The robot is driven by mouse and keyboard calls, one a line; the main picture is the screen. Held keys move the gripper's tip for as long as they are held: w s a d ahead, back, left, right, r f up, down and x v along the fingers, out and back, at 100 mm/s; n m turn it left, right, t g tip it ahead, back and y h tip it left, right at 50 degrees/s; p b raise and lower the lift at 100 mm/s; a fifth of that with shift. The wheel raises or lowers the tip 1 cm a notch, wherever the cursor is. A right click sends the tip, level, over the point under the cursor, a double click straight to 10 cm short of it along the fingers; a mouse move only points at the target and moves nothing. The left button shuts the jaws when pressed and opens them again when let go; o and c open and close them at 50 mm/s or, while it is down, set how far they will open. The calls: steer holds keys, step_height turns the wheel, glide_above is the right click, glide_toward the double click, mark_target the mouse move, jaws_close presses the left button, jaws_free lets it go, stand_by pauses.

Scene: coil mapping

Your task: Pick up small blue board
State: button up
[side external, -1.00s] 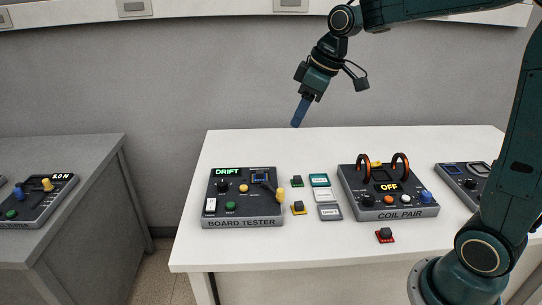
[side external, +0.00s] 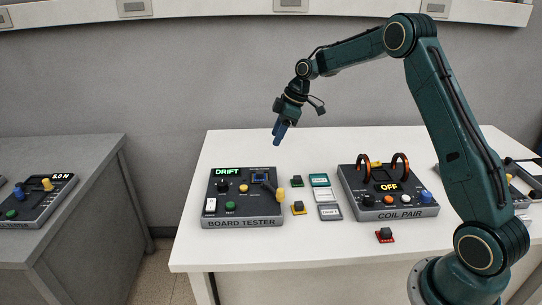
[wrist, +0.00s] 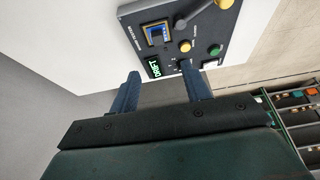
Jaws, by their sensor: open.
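A small blue board (side external: 260,178) appears to sit in the socket at the upper right of the dark board tester (side external: 243,213), whose display reads DRIFT. In the wrist view the blue board (wrist: 157,33) shows with a yellowish border, beyond my fingers. A yellow-tipped lever on the tester stands just right of and below the socket in the side view. My gripper (side external: 279,136) is open and empty, above the far part of the white table. In the wrist view its two blue fingers (wrist: 160,70) are apart, with the tester beyond them.
Small green (side external: 297,181), yellow (side external: 299,209) and red (side external: 385,236) boards with black blocks lie on the table. Several label cards (side external: 329,212) lie between the tester and the coil pair box (side external: 398,213), which has two upright coils. A grey table (side external: 75,160) stands left.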

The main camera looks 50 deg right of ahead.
steer(key=shift+w+d+f, duration=0.15)
steer(key=shift+f, duration=0.1)
steer(key=shift+f, duration=0.1)
glide_above(260, 171)
steer(key=s+d, duration=0.2)
steer(key=shift+w+a+f, duration=0.1)
steer(key=shift+a+f, duration=0.05)
steer(key=shift+f, duration=1.8)
steer(key=shift+a+f, duration=0.1)
steer(key=shift+f, duration=1.8)
steer(key=shift+f, duration=0.1)
steer(key=shift+x, duration=2.55)
